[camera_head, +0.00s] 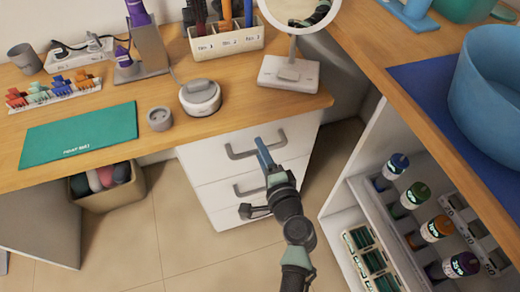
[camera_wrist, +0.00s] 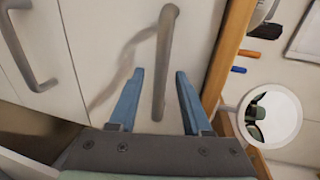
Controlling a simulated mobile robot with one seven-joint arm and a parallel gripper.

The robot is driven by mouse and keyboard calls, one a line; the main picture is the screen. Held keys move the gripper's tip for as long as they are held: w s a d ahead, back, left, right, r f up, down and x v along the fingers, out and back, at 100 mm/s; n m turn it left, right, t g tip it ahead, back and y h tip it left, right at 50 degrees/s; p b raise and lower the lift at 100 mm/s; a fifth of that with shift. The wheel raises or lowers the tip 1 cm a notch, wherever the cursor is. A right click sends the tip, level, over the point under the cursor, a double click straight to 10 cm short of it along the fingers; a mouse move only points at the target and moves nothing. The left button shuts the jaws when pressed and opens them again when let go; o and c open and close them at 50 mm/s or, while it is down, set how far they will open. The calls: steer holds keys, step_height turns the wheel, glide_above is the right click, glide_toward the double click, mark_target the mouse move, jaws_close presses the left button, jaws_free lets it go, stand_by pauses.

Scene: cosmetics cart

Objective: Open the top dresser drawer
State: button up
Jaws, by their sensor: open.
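The white dresser (camera_head: 225,198) stands under the wooden counter, and its top drawer (camera_head: 215,150) looks closed. The top drawer's grey bar handle (camera_head: 240,154) is partly hidden behind my gripper (camera_head: 261,146). In the wrist view the same handle (camera_wrist: 165,50) runs between the two blue fingers of my gripper (camera_wrist: 159,74). The fingers are open, one on each side of the bar, with a visible gap to both. I cannot tell how deep the bar sits between them. The handle of the drawer below (camera_wrist: 28,55) shows at the left of the wrist view.
The wooden counter (camera_head: 100,170) overhangs the dresser and holds a green mat (camera_head: 80,135), a round device (camera_head: 200,97) and a mirror stand (camera_head: 290,72). A white shelf unit (camera_head: 345,195) with bottles stands at the right. Tiled floor (camera_head: 150,240) is open in front.

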steer(key=shift+w+a+f, duration=0.1)
steer(key=shift+w+a, duration=0.1)
steer(key=shift+w, duration=0.45)
jaws_close()
stand_by(1.0)
